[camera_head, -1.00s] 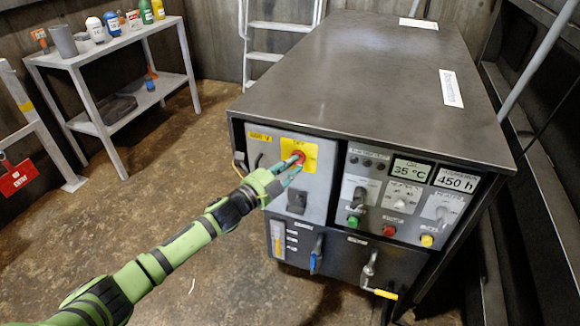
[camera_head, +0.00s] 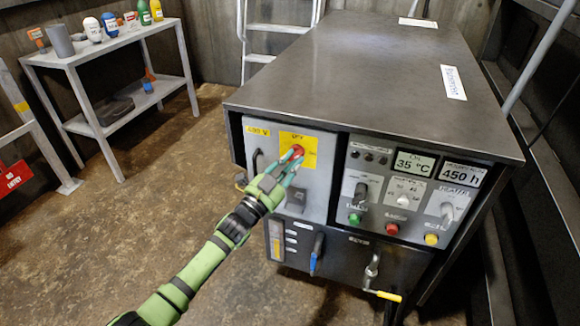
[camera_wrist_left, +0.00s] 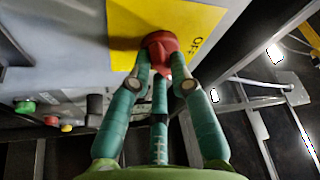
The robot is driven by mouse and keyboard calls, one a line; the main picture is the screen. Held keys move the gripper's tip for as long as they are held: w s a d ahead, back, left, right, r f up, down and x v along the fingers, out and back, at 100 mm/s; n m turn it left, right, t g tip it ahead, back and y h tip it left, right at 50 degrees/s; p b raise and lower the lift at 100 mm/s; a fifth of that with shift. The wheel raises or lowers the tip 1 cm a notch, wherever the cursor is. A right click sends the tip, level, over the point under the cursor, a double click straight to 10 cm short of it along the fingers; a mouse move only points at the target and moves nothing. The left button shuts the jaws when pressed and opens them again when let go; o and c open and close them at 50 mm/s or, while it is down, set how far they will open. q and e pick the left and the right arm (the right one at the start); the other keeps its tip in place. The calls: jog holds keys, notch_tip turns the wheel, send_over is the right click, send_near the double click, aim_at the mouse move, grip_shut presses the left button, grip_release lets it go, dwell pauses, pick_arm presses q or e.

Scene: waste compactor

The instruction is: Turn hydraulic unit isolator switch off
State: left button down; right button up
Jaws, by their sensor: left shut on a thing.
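The isolator switch is a red knob (camera_head: 298,150) on a yellow plate (camera_head: 311,144) at the upper left of the unit's front panel. The knob also shows up close in the left wrist view (camera_wrist_left: 160,42). My left gripper (camera_head: 291,157) has its teal fingers shut on the red knob. In the left wrist view the fingertips (camera_wrist_left: 161,72) press the knob from both sides. The fingers hide part of the knob in the head view. My right gripper is not in view.
Right of the switch, the hydraulic unit (camera_head: 400,90) carries displays, levers and coloured buttons (camera_head: 391,229). A blue-handled valve (camera_head: 316,255) and a yellow-handled lever (camera_head: 384,295) sit below. A shelf table (camera_head: 105,60) stands at the back left. Floor left of the unit is free.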

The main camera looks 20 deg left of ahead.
pick_arm(q)
jog(key=shift+d+n+t+y, duration=0.1)
jog(key=shift+n+t+y, duration=0.65)
jog(key=shift+n, duration=1.55)
jog(key=shift+d+n+t+y, duration=0.15)
jog(key=shift+n+y, duration=1.1)
jog(key=shift+n, duration=1.05)
jog(key=shift+d+n+t+y, duration=0.1)
jog(key=shift+n+t+y, duration=0.3)
jog(key=shift+n+y, duration=1.25)
jog(key=shift+n+h, duration=0.65)
jog(key=shift+n, duration=0.1)
jog(key=c, duration=1.1)
grip_release()
